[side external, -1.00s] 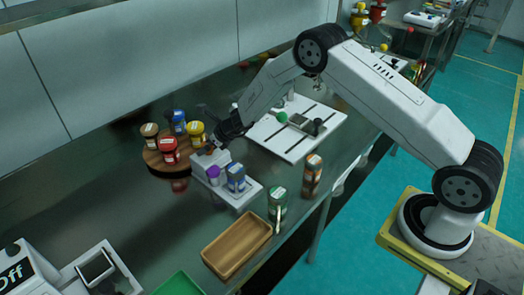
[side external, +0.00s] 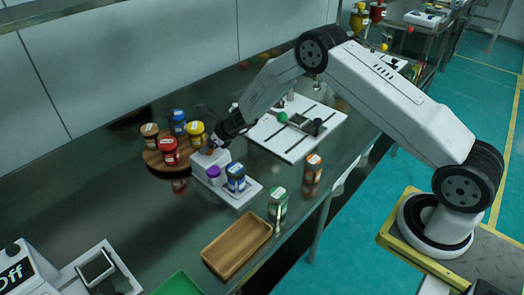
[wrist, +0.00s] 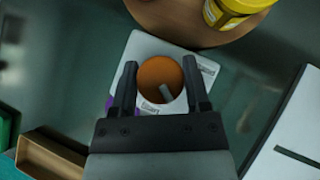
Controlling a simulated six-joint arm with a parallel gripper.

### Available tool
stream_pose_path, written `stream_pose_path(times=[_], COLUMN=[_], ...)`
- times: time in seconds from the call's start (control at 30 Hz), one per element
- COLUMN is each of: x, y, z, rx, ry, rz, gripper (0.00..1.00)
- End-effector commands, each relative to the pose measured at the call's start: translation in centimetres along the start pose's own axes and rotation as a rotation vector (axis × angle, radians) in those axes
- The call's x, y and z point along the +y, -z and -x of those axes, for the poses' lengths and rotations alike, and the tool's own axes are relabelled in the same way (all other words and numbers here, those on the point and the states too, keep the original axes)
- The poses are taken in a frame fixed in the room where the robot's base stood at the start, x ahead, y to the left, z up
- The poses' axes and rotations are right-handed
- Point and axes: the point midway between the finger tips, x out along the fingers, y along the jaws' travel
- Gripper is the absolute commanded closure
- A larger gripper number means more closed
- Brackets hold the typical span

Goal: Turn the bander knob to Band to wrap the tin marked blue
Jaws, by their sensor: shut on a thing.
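The bander (side external: 212,162) is a white box with a flat base plate on the steel bench. Its orange round knob, with a grey pointer, shows in the wrist view (wrist: 158,72). A tin with a blue body and pale lid (side external: 236,178) stands upright on the bander's base plate, beside a purple part (side external: 213,173). My gripper (side external: 211,146) is down at the bander's top; in the wrist view my gripper (wrist: 160,82) has its two fingers on either side of the knob, shut on it. The pointer slants; its exact setting cannot be read.
A round wooden stand (side external: 155,158) with several coloured jars is close left of the bander. Green (side external: 277,204) and orange (side external: 313,168) tins stand to the right. A wooden tray (side external: 236,247) is in front; a white board (side external: 290,133) lies behind right.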

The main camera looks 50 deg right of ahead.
Motion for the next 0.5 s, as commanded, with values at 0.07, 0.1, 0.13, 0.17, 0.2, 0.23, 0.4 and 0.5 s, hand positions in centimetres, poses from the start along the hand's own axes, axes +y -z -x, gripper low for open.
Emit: stream_pose_path(times=[0.07, 0.1, 0.13, 0.17, 0.2, 0.23, 0.4, 0.5], x=[-0.02, -0.04, -0.04, -0.05, -0.05, -0.03, -0.01, -0.04], y=[-0.01, -0.02, -0.04, -0.05, -0.04, -0.03, 0.01, -0.02], z=[0.00, 0.01, 0.01, 0.02, 0.02, 0.02, -0.01, 0.01], rx=[-0.001, -0.001, -0.002, -0.002, -0.001, -0.002, -0.001, -0.002], ry=[-0.021, -0.032, -0.041, -0.050, -0.061, -0.072, -0.130, -0.168], rz=[0.020, 0.033, 0.040, 0.049, 0.062, 0.071, 0.128, 0.166], gripper=[0.99, 0.99, 0.99, 0.99, 0.99, 0.99, 0.99, 0.99])
